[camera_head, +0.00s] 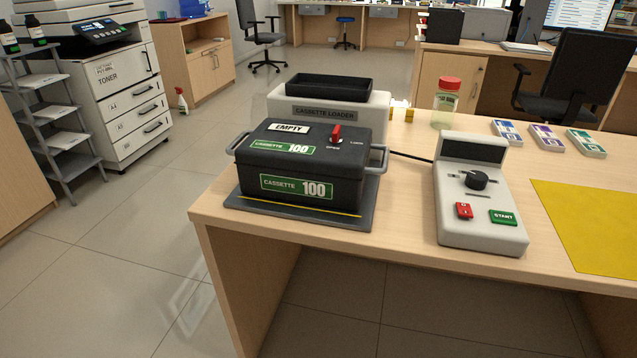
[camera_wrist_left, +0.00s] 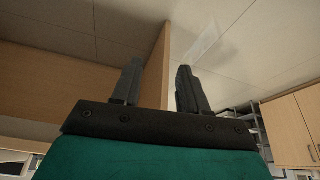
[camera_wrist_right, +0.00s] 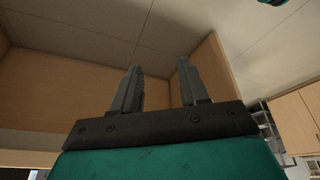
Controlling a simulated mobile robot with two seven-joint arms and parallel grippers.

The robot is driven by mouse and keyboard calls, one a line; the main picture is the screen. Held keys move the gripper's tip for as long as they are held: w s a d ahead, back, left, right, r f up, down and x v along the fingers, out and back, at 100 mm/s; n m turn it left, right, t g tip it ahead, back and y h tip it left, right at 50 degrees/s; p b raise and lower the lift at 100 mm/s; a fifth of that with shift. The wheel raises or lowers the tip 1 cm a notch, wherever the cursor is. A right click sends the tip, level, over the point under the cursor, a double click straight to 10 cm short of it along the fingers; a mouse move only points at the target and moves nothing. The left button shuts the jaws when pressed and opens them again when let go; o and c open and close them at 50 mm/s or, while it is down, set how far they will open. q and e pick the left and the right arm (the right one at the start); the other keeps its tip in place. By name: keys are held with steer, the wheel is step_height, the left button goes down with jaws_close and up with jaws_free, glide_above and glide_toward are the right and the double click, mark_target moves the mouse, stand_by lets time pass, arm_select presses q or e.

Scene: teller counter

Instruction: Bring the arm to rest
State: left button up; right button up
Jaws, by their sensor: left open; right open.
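My left gripper (camera_wrist_left: 157,85) is open and empty in the left wrist view, its two dark fingers apart, with the desk's wooden panels and the tiled floor beyond. My right gripper (camera_wrist_right: 158,88) is open and empty in the right wrist view, with similar wooden panels and floor beyond. Neither arm shows in the head view. No object touches either gripper.
A black cassette (camera_head: 302,163) with an EMPTY label sits on a dark plate before the cassette loader (camera_head: 379,110). A control box (camera_head: 478,225), a red-lidded jar (camera_head: 446,104), banknote bundles (camera_head: 546,137) and a yellow mat (camera_head: 598,225) share the counter (camera_head: 400,235).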

arm_select(q)
steer(key=w+d+f+m+t+h, duration=0.2)
steer(key=w+d+f+t+h, duration=0.1)
steer(key=w+d+f+t, duration=0.3)
arm_select(e)
steer(key=w+a+f+m+t+y, duration=0.1)
steer(key=w+a+f+t+y, duration=0.1)
steer(key=w+a+f+t, duration=0.3)
arm_select(q)
steer(key=a+r+y+p, duration=0.1)
steer(key=a+r+p, duration=0.2)
steer(key=r+p, duration=1)
steer(key=p, duration=0.3)
steer(key=shift+s, duration=0.2)
arm_select(e)
steer(key=d+r+t+h, duration=0.1)
steer(key=d+r, duration=0.3)
steer(key=r, duration=0.7)
steer(key=shift+r+t, duration=0.3)
steer(key=shift+t, duration=0.1)
arm_select(q)
steer(key=shift+a, duration=0.1)
arm_select(e)
steer(key=shift+s+f, duration=0.1)
